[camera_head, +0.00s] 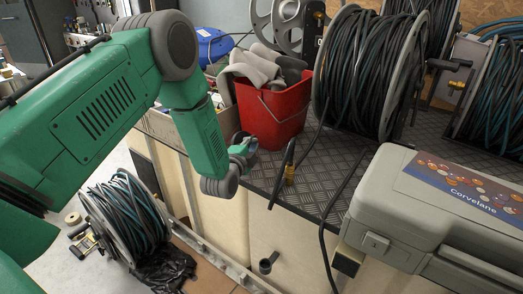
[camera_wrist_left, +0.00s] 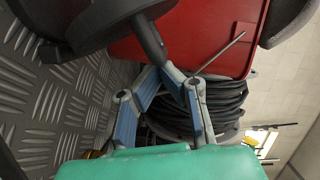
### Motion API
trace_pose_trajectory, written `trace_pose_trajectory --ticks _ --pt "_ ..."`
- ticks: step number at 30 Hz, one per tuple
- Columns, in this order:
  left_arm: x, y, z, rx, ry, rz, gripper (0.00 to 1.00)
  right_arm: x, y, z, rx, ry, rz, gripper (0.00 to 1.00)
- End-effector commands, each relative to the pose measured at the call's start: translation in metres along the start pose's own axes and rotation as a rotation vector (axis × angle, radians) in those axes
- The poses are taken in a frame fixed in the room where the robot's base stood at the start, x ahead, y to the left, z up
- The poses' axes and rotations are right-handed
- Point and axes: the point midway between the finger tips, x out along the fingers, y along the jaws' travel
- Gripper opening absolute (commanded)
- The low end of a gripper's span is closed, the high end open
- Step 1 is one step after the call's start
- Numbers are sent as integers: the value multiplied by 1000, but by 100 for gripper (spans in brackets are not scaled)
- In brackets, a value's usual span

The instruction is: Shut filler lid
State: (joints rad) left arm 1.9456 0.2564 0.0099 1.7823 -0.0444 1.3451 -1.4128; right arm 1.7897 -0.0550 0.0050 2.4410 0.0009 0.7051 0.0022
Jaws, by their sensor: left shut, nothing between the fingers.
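My left gripper (camera_head: 245,152) is shut and empty, at the front edge of the tread-plate deck, just in front of the red bucket. In the left wrist view its blue-sided fingers (camera_wrist_left: 164,72) come together near a dark stem. That stem joins a dark, round, disc-like part (camera_wrist_left: 105,18) that could be the filler lid. In the head view a thin dark piece (camera_head: 282,178), seen nearly edge-on, stands tilted at the deck edge right of the gripper and may be the same part. I cannot tell whether the fingers touch it. My right gripper is not in view.
The red bucket (camera_head: 272,112) with grey cloths stands behind the gripper. A large hose reel (camera_head: 362,75) is behind right. A grey case (camera_head: 400,205) lies at the right. Another reel (camera_head: 125,215) is on the floor.

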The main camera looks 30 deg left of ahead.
Motion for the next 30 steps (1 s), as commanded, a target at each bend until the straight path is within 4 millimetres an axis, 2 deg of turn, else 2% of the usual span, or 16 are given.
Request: trace_pose_trajectory --ticks 3,12,30 --pt "2 -10 6 -105 1 28 0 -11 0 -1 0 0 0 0" --pt "8 -16 33 -382 -1 104 0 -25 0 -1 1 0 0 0" --pt "21 -10 78 -896 0 247 0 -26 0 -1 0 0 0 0"
